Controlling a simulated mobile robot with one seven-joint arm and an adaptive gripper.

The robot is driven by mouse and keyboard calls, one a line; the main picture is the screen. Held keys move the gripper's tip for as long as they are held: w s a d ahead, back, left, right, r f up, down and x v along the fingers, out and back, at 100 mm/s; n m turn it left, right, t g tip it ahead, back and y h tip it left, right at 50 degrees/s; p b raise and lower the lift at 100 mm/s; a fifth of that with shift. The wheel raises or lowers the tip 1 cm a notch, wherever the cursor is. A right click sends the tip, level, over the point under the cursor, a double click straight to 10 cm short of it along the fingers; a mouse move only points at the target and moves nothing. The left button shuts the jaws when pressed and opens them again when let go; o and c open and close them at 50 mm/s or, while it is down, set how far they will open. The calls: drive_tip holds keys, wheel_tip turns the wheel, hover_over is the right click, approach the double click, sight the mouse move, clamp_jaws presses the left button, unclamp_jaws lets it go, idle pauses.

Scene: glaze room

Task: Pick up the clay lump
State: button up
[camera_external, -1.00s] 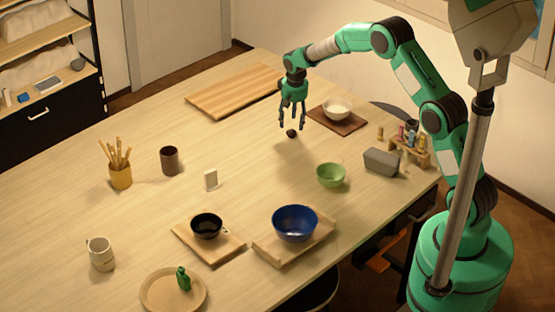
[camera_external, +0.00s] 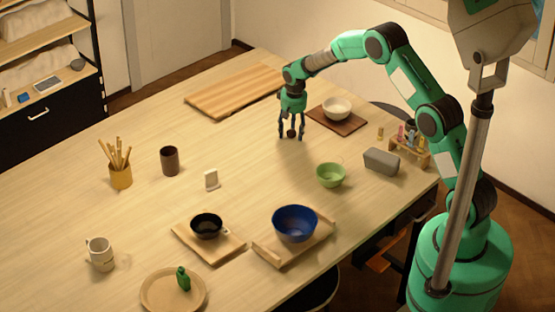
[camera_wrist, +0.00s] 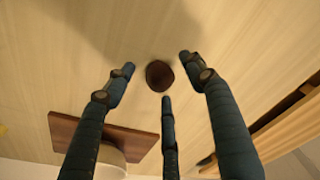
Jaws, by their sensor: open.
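The clay lump (camera_external: 291,133) is a small dark brown ball on the wooden table. In the wrist view the lump (camera_wrist: 159,75) lies between the tips of my three fingers. My gripper (camera_external: 291,134) points down over it, with its fingers low around it. My gripper (camera_wrist: 157,75) is open in the wrist view, with a gap between each fingertip and the lump. Part of the lump is hidden behind a finger in the external view.
A brown board (camera_external: 350,124) with a white bowl (camera_external: 337,109) is close on the right. A striped wooden board (camera_external: 225,92) lies behind to the left. A green bowl (camera_external: 331,175) and a grey block (camera_external: 381,162) stand nearer my base.

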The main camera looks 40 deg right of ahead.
sight(292, 130)
drive_tip(key=c, duration=1.3)
drive_tip(key=shift+r, duration=0.15)
drive_tip(key=shift+r, duration=0.5)
drive_tip(key=shift+s+r+p, duration=0.15)
drive_tip(key=shift+s+r, duration=0.05)
drive_tip(key=shift+r, duration=0.4)
drive_tip(key=shift+s+r+p, duration=0.15)
drive_tip(key=shift+r, duration=0.45)
drive_tip(key=s, duration=0.5)
drive_tip(key=s+a+r, duration=0.1)
drive_tip(key=s, duration=0.9)
drive_tip(key=shift+s+a+r+p, duration=0.15)
drive_tip(key=shift+a+p, duration=0.05)
drive_tip(key=shift+p, duration=0.2)
